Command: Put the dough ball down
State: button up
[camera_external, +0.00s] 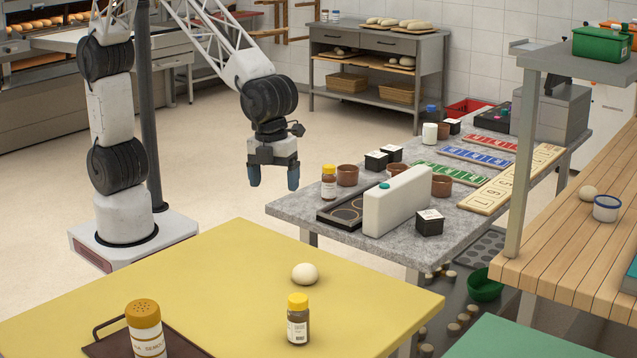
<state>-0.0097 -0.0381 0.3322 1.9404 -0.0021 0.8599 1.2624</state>
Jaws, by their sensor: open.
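A pale round dough ball (305,273) rests on the yellow table (215,270), near its back right part.
A yellow-capped bottle (298,318) stands just in front of the dough ball. A shaker (145,328) stands on a dark tray (108,345) at the front left. The grey stone table (290,207) holds a white block (398,199), jars and brown bowls. The middle of the yellow table is clear.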

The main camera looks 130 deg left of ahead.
jog(key=s+r+n+t, duration=0.1)
jog(key=s+r+n, duration=0.3)
jog(key=s, duration=0.5)
jog(key=s+r+n, duration=0.3)
jog(key=s+r, duration=0.2)
jog(key=s, duration=0.4)
jog(key=s+d+n+t, duration=0.1)
jog(key=s+n, duration=0.6)
jog(key=s, duration=1.1)
jog(key=shift+s, duration=0.35)
